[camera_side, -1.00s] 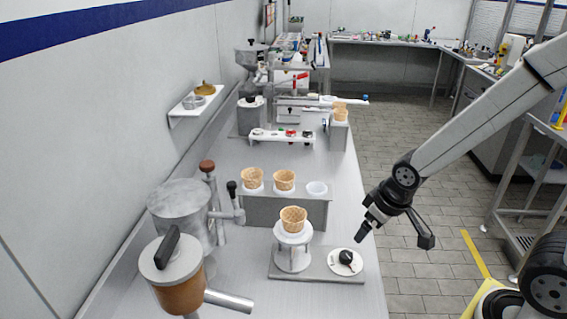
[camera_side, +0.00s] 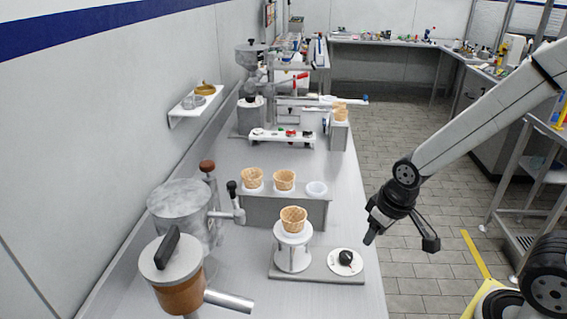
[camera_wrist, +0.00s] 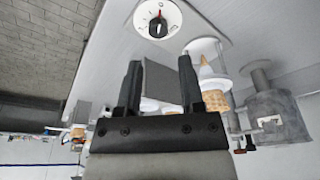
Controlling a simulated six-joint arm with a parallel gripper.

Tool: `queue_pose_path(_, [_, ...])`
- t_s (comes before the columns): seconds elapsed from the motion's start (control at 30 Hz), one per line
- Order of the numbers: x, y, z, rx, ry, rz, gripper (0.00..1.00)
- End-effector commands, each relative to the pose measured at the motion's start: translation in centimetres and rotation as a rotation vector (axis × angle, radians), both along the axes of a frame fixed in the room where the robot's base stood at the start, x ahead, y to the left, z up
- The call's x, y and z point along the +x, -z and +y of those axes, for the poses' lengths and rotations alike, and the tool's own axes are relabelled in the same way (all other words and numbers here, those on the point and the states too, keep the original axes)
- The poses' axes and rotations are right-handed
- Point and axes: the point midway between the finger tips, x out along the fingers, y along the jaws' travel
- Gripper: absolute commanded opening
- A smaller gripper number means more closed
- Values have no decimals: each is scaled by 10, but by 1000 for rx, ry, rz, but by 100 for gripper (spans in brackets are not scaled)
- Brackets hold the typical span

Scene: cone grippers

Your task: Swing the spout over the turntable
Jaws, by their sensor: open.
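A copper-coloured pot (camera_side: 180,295) with a grey lid and black handle stands at the lower left. Its steel spout (camera_side: 228,300) points right, apart from the turntable. The turntable (camera_side: 293,238) is a white round stand on a grey base plate and bears a wafer cone (camera_side: 293,219). A black knob (camera_side: 346,258) on a white dial sits on the plate's right end; the dial also shows in the wrist view (camera_wrist: 157,18). My gripper (camera_side: 402,240) is open and empty, right of the dial, near the counter's right edge. Its two fingers (camera_wrist: 160,75) show apart in the wrist view.
A grey cylinder machine (camera_side: 182,215) with a black-tipped lever (camera_side: 232,190) stands behind the pot. Bare counter (camera_side: 330,300) lies in front of the base plate.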

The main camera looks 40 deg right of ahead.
Motion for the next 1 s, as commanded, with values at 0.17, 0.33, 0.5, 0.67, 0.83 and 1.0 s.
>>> queue_pose_path(0.17, [12, -4, 3, -2, -30, 0, 0])
queue_pose_path(0.33, [35, -13, 8, -5, -96, 5, 0])
queue_pose_path(0.5, [67, -26, 16, -7, -190, 7, 0])
queue_pose_path(0.67, [98, -39, 27, -4, -293, 9, 0])
queue_pose_path(0.83, [128, -53, 40, 0, -404, 8, 0])
queue_pose_path(1.0, [157, -68, 54, 8, -519, 1, 0])
